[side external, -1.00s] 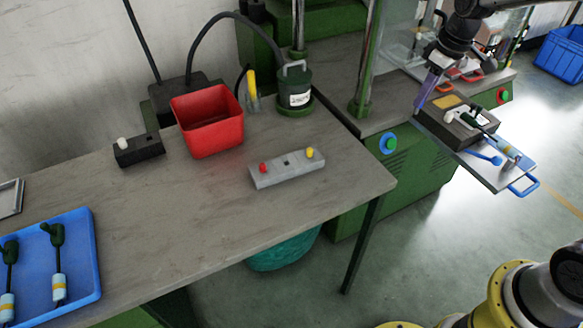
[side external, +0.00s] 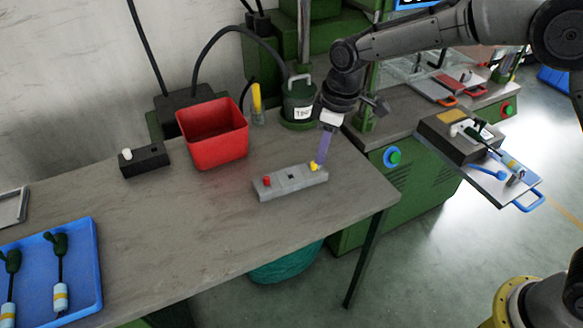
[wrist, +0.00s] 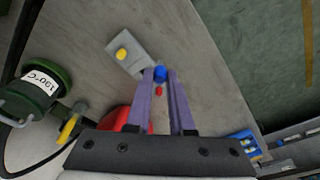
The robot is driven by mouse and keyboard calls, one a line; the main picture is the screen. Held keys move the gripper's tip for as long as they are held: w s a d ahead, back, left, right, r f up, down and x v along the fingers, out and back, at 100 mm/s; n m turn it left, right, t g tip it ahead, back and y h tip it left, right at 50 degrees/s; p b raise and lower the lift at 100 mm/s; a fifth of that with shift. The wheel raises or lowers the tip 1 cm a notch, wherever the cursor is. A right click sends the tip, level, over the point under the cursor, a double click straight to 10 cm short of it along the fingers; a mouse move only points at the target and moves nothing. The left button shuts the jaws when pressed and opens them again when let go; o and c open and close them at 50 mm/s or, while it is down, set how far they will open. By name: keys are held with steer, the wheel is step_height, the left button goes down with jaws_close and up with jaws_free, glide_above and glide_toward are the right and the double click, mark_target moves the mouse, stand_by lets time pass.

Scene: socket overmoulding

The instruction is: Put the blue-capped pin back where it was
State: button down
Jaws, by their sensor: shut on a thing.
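The grey block (side external: 277,187) lies on the bench, with a red-capped pin (side external: 266,181) at its left end and a yellow-capped pin (side external: 314,166) at its right end. An empty dark hole (side external: 291,177) shows between them. My gripper (side external: 321,162), with purple fingers, is near the yellow end in the side view; its exact height above the block is hard to tell. In the wrist view the blue-capped pin (wrist: 160,74) is between my fingertips, and its lower part is hidden. There the yellow cap (wrist: 121,53) is beyond it and the red cap (wrist: 158,90) shows between the fingers.
A red bin (side external: 217,144) stands behind the block, with a green pot (side external: 298,106) to its right. A black block with a white knob (side external: 145,161) is left of the bin. A blue tray (side external: 85,240) lies front left.

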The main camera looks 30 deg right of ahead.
steer(key=w+a+f, duration=0.1)
steer(key=w+f, duration=0.1)
steer(key=w+a+f, duration=0.1)
steer(key=w+f, duration=0.1)
steer(key=w, duration=0.1)
steer(key=w+f, duration=0.2)
steer(key=shift+w+a+f, duration=0.15)
steer(key=shift+a+f, duration=0.1)
steer(key=shift+a, duration=0.15)
steer(key=shift+w+a+f, duration=0.15)
steer(key=shift+w+f, duration=0.25)
steer(key=shift+f, duration=1.7)
steer(key=shift+f, duration=0.1)
steer(key=c, duration=0.8)
jaws_free()
step_height(320, 180, up, 12)
steer(key=s+d, duration=0.1)
steer(key=shift+d, duration=0.15)
steer(key=shift+s, duration=0.1)
